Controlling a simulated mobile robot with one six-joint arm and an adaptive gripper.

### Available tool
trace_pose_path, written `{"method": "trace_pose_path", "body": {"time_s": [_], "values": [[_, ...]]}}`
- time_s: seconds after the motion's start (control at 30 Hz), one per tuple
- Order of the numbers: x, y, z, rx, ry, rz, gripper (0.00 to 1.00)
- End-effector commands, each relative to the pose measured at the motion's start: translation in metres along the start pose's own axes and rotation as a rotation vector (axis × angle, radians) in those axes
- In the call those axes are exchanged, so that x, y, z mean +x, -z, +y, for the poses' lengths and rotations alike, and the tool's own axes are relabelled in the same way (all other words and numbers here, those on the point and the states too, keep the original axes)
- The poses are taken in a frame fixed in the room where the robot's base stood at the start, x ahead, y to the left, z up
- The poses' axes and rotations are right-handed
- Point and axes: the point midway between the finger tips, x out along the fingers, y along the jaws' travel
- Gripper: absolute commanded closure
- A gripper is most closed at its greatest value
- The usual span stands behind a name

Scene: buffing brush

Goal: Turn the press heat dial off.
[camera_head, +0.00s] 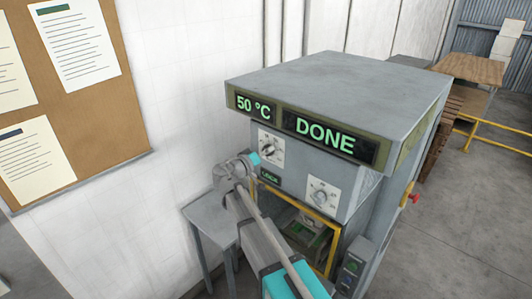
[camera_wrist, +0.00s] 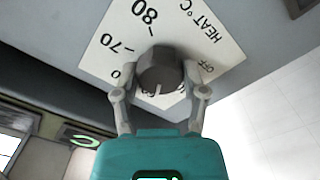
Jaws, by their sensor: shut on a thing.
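The press heat dial shows in the wrist view as a dark round knob (camera_wrist: 160,70) on a white plate reading "HEAT °C", upside down. The 70 and 80 marks are at its upper left and OFF is at its right. A white line on the knob points down in this view, away from OFF. My gripper (camera_wrist: 160,86) has one finger on each side of the knob and is shut on it. In the head view, my gripper (camera_head: 254,158) is at the press's left dial (camera_head: 271,147), partly covering its plate.
The grey press (camera_head: 340,80) has displays reading "50 °C" (camera_head: 254,106) and "DONE" (camera_head: 325,135). A second dial (camera_head: 322,195) sits lower right, above a yellow-framed opening. A grey side table (camera_head: 208,216) stands left of the press, near the white wall.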

Motion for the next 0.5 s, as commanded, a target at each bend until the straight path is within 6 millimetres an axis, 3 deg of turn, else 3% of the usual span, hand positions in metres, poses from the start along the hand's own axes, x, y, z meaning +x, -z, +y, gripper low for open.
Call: {"method": "trace_pose_path", "body": {"time_s": [0.5], "values": [[-0.0004,0.0004,-0.0005,-0.426,0.0,0.001,0.92]]}}
